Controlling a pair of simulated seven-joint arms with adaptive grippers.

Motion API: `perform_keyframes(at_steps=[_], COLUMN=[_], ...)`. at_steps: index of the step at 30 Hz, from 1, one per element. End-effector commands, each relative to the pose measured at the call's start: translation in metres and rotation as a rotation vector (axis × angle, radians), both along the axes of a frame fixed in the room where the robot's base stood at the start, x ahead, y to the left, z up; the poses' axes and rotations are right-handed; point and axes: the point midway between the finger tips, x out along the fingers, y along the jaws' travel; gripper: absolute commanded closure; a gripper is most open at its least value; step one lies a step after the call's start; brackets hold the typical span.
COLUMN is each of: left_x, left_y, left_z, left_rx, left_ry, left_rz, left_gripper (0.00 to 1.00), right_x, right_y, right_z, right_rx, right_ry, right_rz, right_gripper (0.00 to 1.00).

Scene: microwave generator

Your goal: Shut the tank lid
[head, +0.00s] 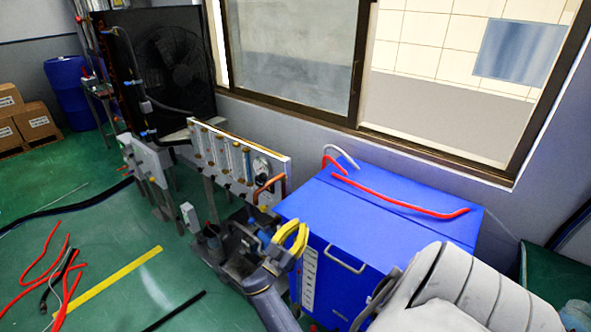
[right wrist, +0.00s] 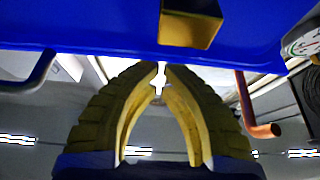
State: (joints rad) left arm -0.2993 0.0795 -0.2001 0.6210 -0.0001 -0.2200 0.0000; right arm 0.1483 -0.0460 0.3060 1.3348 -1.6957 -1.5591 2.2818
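A big blue box (head: 360,278) stands below the window, with a flat blue top (head: 385,215) that appears to lie level. A silver handle (head: 345,256) is on its front. No part is clearly marked as the tank lid, and I cannot tell whether the top is fully down. My right gripper (head: 292,238) has yellow fingers and is beside the box's front left corner. In the right wrist view, its fingertips (right wrist: 161,70) come together with nothing between them. A blue panel (right wrist: 100,30) with a yellowish block (right wrist: 190,24) is close beyond them. My left gripper is not in view.
A red hose (head: 400,200) lies on the blue top. An orange pipe (head: 268,187) and a gauge panel (head: 235,158) are left of the box. Red cables (head: 45,270) and a yellow strip (head: 110,285) lie on the green floor. A dark fan unit (head: 165,65) stands behind.

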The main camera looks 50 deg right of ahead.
Motion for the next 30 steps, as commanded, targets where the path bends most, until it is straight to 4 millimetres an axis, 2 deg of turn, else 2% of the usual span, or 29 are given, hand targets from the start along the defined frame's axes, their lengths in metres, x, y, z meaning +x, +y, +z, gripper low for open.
perform_keyframes(at_steps=[7, 21, 26, 30], left_x=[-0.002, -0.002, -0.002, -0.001], left_y=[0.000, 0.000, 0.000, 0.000], left_z=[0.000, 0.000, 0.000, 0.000], left_rx=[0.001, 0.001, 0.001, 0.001], left_ry=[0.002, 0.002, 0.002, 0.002], left_rz=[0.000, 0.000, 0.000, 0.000], left_gripper=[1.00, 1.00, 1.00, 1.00], right_x=[-0.006, -0.007, -0.007, -0.005], right_y=[-0.005, -0.005, -0.004, -0.002], right_z=[-0.010, -0.015, -0.007, 0.014], right_rx=[0.004, 0.014, 0.013, 0.002], right_ry=[0.002, 0.005, 0.004, -0.002], right_rz=[-0.011, -0.009, -0.007, -0.005], right_gripper=[1.00, 1.00, 1.00, 1.00])
